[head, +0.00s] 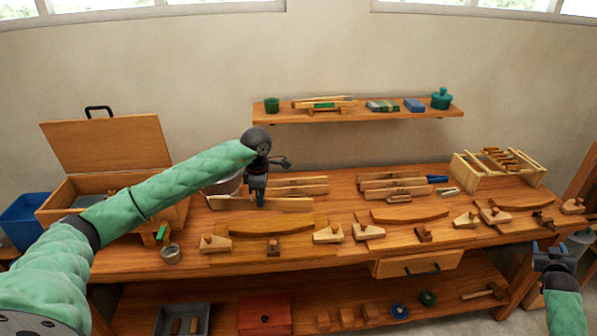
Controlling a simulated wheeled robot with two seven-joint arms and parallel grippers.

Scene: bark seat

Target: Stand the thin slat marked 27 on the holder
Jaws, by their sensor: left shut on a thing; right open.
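My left gripper (258,200) is shut on a long thin wooden slat (289,205), lying level at the bench's middle left. Whether the slat is lifted or still touches something below cannot be told. More thin slats stand on edge just behind it (300,183) and in a second group (395,182) to the right. No number is legible on any slat, so the one marked 27 cannot be picked out. Which piece is the holder is also unclear. My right gripper (553,250) is open and empty at the bench's front right.
The wooden workbench (340,212) carries curved pieces (270,225), small clamp-like blocks (328,234), a slatted crate (463,175) and an open wooden box (165,212). A wall shelf (360,115) hangs above.

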